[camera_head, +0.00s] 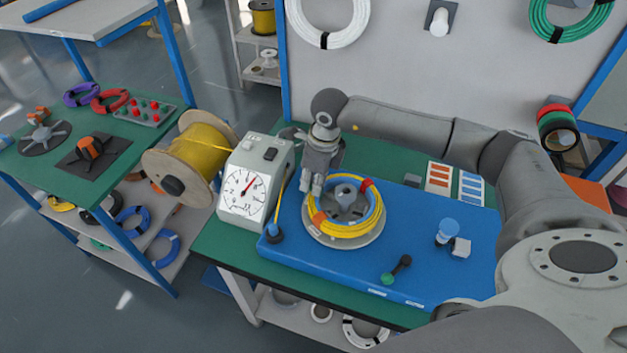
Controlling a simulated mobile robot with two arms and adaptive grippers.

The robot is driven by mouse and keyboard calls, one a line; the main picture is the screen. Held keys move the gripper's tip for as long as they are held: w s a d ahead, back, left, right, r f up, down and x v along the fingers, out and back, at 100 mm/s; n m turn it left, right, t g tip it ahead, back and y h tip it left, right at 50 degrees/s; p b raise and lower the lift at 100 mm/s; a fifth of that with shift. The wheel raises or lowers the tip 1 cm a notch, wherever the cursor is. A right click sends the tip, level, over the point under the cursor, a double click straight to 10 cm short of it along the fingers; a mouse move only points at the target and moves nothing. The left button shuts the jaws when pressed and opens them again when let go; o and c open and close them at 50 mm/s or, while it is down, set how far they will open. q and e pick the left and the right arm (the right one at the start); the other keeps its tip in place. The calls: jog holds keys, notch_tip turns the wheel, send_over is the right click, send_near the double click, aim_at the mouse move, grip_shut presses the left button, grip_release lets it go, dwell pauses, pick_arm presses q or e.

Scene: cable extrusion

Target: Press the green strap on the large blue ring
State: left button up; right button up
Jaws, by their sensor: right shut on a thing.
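A coil of cable (340,230) lies on a round grey holder with a central hub, on the blue work board (430,235). Yellow cable shows on its outside and front, and blue cable (377,213) on its inner right side. A red strap (366,184) is at its upper right and an orange strap (319,218) at its left. I cannot make out a green strap on it. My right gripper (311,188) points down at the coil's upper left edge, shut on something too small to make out. My left gripper is not in view.
A gauge box (246,185) and a yellow cable spool (200,145) stand left of the board.

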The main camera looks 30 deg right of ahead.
jog(key=o, duration=0.9)
jog(key=shift+f, duration=0.15)
jog(key=shift+c, duration=0.2)
jog(key=shift+r+p, duration=2.3)
jog(key=shift+r, duration=1.8)
